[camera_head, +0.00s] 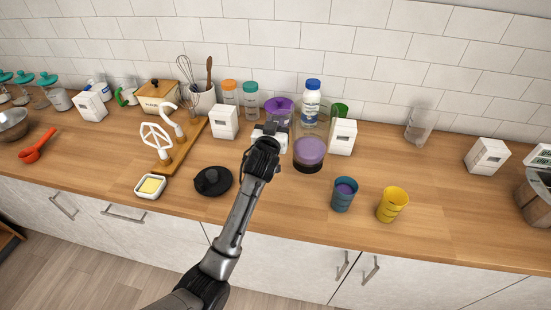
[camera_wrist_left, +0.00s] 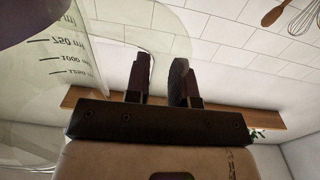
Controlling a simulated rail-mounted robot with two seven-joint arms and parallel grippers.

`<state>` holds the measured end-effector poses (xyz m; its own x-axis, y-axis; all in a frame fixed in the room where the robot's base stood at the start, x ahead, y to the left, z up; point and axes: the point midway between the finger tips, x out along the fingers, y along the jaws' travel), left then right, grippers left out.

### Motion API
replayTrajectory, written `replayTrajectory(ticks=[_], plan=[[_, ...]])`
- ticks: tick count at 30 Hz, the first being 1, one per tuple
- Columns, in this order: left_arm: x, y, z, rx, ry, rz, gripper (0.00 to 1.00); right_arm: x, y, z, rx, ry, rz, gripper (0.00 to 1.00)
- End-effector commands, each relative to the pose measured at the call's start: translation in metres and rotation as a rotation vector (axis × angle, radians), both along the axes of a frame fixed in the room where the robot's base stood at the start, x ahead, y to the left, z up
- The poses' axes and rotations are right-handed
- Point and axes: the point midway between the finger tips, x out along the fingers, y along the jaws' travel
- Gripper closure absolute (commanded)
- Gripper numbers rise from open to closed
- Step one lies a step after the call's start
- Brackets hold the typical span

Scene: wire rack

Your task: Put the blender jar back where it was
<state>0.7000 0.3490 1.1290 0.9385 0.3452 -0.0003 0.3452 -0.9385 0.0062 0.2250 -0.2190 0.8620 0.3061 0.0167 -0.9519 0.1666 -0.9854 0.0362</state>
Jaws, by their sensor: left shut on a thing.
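The blender jar (camera_head: 310,148) is clear, with purple contents and a dark bottom, just right of my left gripper (camera_head: 268,133) in the head view. In the left wrist view its clear wall with volume marks (camera_wrist_left: 75,60) fills the left side, upside down. My left gripper's dark fingers (camera_wrist_left: 160,82) are shut on the jar's clear handle, which is faint between them. I cannot tell whether the jar touches the counter. A purple-topped appliance (camera_head: 279,104) stands behind the gripper, partly hidden. My right gripper is not in view.
A black lid (camera_head: 212,181), a teal cup (camera_head: 344,195) and a yellow cup (camera_head: 392,205) stand toward the counter's front. White boxes (camera_head: 342,137) and a blue-capped bottle (camera_head: 311,104) crowd the back. The wooden counter (camera_head: 450,215) is clear at the right front.

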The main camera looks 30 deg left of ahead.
Motion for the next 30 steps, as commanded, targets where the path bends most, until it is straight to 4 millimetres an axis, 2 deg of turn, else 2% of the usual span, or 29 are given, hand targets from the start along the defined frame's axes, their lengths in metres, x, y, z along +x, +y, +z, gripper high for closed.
replayTrajectory(ticks=[15, 21, 30], plan=[[-0.048, 0.072, -0.048, 0.001, -0.007, 0.001, 1.00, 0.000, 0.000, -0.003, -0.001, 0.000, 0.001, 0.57], [-0.057, 0.085, -0.058, 0.000, -0.009, -0.001, 1.00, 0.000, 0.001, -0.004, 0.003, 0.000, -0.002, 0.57], [-0.060, 0.090, -0.065, -0.001, -0.008, -0.001, 1.00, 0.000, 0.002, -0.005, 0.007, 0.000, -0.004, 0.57]])
